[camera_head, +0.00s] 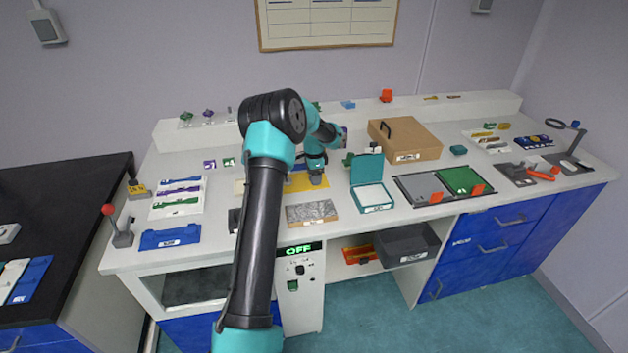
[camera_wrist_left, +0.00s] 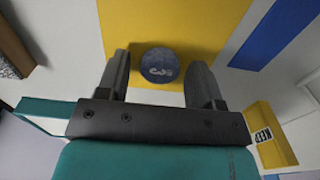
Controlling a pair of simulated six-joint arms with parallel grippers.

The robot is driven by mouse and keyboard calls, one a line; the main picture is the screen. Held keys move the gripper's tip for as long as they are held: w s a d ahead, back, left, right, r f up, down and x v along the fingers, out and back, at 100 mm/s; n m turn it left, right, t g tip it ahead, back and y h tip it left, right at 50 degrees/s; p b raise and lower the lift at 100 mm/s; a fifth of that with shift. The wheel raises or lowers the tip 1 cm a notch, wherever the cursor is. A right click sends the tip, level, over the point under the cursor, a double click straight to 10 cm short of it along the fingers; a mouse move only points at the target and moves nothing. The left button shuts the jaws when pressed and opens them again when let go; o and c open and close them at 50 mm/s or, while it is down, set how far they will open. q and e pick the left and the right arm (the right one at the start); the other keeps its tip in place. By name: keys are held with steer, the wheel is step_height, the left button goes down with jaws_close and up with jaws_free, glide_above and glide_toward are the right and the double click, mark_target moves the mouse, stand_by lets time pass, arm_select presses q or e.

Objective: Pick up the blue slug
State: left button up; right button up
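The blue slug (camera_wrist_left: 161,65) is a small round dark-blue disc with pale marking on its top. It lies on a yellow mat (camera_wrist_left: 210,20) in the left wrist view. My left gripper (camera_wrist_left: 157,62) is open, with one finger on each side of the slug and a gap at both sides. I cannot tell how far the fingertips are above the mat. In the head view my left gripper (camera_head: 316,181) points down over the yellow mat (camera_head: 298,184), and the slug cannot be made out there. My right gripper is not in view.
A patterned grey plate (camera_head: 311,212) lies in front of the mat. An open teal box (camera_head: 371,192) stands to its right, and a cardboard box (camera_head: 408,140) is behind. A yellow tray labelled KEEP (camera_wrist_left: 272,137) and a blue strip (camera_wrist_left: 267,34) show in the wrist view.

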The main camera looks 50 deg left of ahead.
arm_select(q)
steer(key=c, duration=0.8)
steer(key=shift+r, duration=0.1)
steer(key=shift+r, duration=1.35)
steer(key=s+d, duration=0.3)
steer(key=d, duration=0.1)
steer(key=s+d+r, duration=0.1)
steer(key=s+d, duration=0.3)
steer(key=s+d+r, duration=0.1)
steer(key=s+d, duration=0.2)
steer(key=d, duration=0.1)
steer(key=shift+s+r, duration=0.1)
steer(key=shift+s, duration=0.2)
